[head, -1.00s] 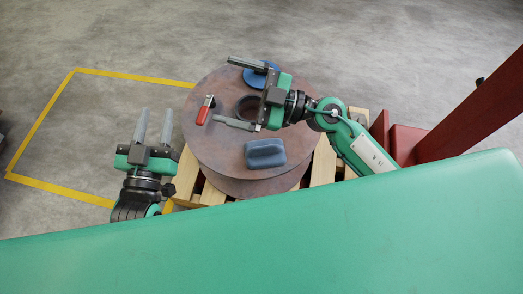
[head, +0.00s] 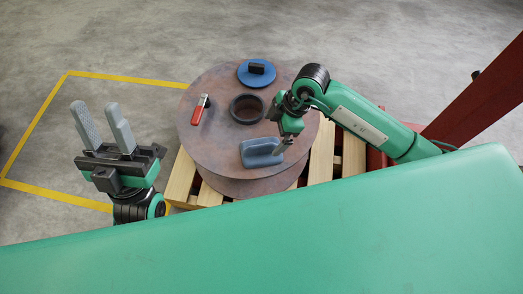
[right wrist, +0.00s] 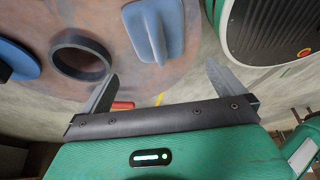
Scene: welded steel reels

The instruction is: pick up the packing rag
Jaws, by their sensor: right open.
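The packing rag, which I take to be the blue-grey folded piece with a raised ridge (head: 260,153), lies on the near part of the brown reel top (head: 215,150). It also shows in the right wrist view (right wrist: 153,32), ahead of the fingers and between their lines. My right gripper (head: 284,146) is open at the rag's right end, and the arm partly hides its fingers in the head view. I cannot tell whether a finger touches the rag. My left gripper (head: 95,106) is open and empty, off to the left of the reel.
A dark ring (head: 233,108) surrounds the reel's centre hole. A blue disc with a black block (head: 245,76) lies behind it, and a red-handled tool (head: 198,114) lies to the left. The reel stands on a wooden pallet (head: 182,180). A red post (head: 480,95) rises at right.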

